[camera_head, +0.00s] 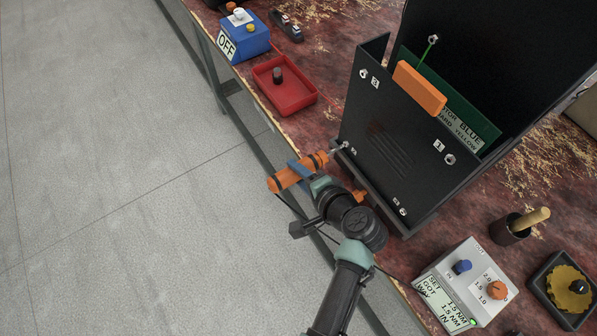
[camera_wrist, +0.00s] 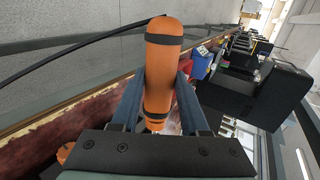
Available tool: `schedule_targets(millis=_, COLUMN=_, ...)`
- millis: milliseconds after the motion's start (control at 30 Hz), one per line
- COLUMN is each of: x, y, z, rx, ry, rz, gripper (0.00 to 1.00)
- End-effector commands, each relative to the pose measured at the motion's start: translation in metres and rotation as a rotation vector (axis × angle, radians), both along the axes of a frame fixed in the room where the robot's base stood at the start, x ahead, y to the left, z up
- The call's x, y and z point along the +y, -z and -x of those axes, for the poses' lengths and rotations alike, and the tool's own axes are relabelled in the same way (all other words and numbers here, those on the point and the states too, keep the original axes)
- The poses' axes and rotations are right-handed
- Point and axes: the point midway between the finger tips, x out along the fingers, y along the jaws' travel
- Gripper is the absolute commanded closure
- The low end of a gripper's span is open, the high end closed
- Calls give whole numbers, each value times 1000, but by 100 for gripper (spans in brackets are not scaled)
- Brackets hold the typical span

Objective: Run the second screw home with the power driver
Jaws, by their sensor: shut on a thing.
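My gripper (camera_head: 302,171) is shut on the orange power driver (camera_head: 284,180), which also fills the middle of the wrist view (camera_wrist: 165,75) between the blue fingers. The driver lies nearly level, its nose pointing right at the lower left corner of the black cabinet (camera_head: 392,150). A screw (camera_head: 345,145) sits at that corner by a small label; whether the bit touches it I cannot tell. Other screws show at the upper left corner (camera_head: 364,73), by label 1 at the right (camera_head: 450,159), and at the lower right (camera_head: 403,212).
The driver's controller (camera_head: 467,283) reads SET 1.5 NM, GOT 1.5 NM, WAY IN, with a green light. A red tray (camera_head: 296,97) with a dark part and a blue box marked OFF (camera_head: 245,41) stand at the back left. A brush pot (camera_head: 508,230) and yellow-filled dish (camera_head: 540,283) stand right.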

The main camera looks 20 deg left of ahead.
Motion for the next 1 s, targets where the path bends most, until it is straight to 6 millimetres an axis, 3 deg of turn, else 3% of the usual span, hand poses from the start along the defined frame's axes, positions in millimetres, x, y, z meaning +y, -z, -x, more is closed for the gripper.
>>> schedule_targets(millis=1000, x=35, y=-2, z=44, rx=-5, ry=4, rz=0, gripper=100)
